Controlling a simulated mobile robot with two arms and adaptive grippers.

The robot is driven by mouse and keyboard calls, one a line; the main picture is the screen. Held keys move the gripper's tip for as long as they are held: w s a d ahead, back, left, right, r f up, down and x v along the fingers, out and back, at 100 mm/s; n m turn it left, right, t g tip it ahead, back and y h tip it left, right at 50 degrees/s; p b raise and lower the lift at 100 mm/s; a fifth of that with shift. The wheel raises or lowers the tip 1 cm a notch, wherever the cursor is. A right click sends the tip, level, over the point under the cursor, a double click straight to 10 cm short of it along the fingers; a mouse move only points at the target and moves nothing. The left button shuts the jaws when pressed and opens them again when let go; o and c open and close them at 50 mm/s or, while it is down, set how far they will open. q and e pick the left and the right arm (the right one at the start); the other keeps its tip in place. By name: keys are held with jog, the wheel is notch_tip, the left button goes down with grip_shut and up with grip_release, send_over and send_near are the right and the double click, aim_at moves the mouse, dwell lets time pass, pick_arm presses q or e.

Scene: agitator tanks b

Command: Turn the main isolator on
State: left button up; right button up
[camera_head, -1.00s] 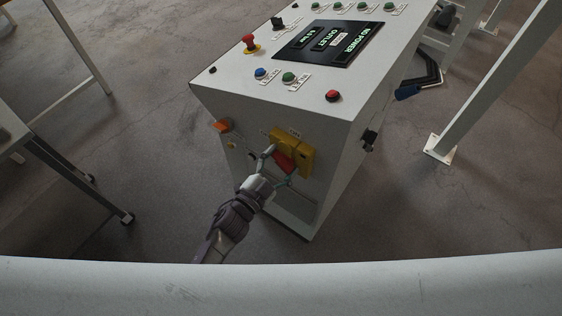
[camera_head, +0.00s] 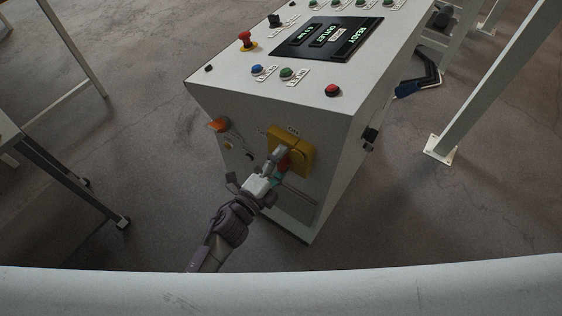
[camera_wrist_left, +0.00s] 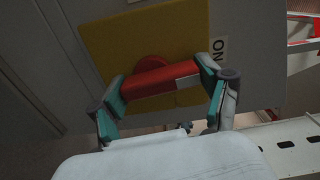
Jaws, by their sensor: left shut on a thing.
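The main isolator is a yellow plate (camera_head: 299,143) with a red handle on the side of the white control cabinet. An ON label (camera_head: 293,132) is above it. The red handle (camera_head: 284,162) is partly hidden by my left gripper (camera_head: 278,165). In the left wrist view the red handle (camera_wrist_left: 160,79) lies between the teal fingertips of my left gripper (camera_wrist_left: 163,100), in front of the yellow plate (camera_wrist_left: 110,42). My left gripper is shut on the handle. The display (camera_head: 328,38) on the cabinet top reads READY. My right gripper is not in view.
The white cabinet top (camera_head: 222,82) carries a red emergency button (camera_head: 245,40), blue (camera_head: 257,71) and green (camera_head: 287,74) buttons, and a red button (camera_head: 332,90). An orange knob (camera_head: 219,125) sits left of the isolator.

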pick_arm(q)
jog(key=shift+s+f+m, duration=0.1)
jog(key=shift+m, duration=0.5)
jog(key=o, duration=1.1)
jog(key=v, duration=1.2)
